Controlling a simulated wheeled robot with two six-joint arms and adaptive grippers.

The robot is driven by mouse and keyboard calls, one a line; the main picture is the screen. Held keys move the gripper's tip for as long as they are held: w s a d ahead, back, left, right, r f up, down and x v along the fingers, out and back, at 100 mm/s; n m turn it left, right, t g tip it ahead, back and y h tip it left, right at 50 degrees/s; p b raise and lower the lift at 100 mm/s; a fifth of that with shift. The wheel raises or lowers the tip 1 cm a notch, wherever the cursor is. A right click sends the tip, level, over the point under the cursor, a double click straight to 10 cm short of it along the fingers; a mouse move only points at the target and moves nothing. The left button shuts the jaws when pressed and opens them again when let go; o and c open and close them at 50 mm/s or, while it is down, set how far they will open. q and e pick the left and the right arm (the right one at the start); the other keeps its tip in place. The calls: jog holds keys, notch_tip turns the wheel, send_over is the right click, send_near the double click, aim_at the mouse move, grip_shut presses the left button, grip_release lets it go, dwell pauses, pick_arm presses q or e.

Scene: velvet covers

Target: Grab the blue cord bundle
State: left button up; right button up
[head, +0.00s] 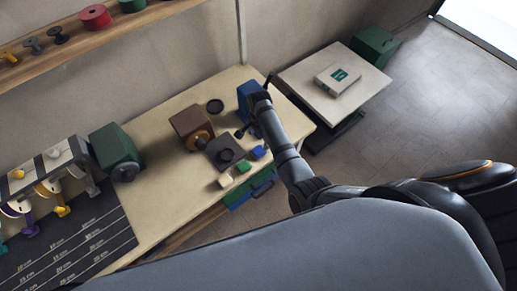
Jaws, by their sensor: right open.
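A small blue bundle (259,152), which looks like the blue cord bundle, lies on the pale workbench (175,205) near its front edge. A green bundle (243,166) and a cream bundle (225,180) lie in a row to its left. My right arm reaches over the bench's right end. My right gripper (246,131) is small and dark in the head view, just above and left of the blue bundle in the picture. It is open and apart from the bundle. Its fingers are hard to make out. My left gripper is out of view.
A dark square plate with a round piece (226,152) lies beside the bundles. A brown box (192,128), a green box (115,150) and a blue box (246,98) stand on the bench. A side table (300,80) stands beyond its right end.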

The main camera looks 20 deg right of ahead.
jog(key=b, duration=0.2)
send_over(259, 151)
jog(key=f, duration=0.5)
jog(key=shift+s, duration=0.25)
jog(key=shift+w+f, duration=0.1)
jog(key=shift+f, duration=0.15)
jog(key=f+b, duration=0.1)
jog(key=b, duration=0.1)
jog(key=f+b, duration=0.4)
jog(key=b, duration=0.1)
jog(key=shift+w+f, duration=0.25)
jog(key=shift+w, duration=0.1)
jog(key=shift+r, duration=0.2)
jog(key=shift+s, duration=0.1)
jog(key=shift+c, duration=0.5)
jog(key=c, duration=0.9)
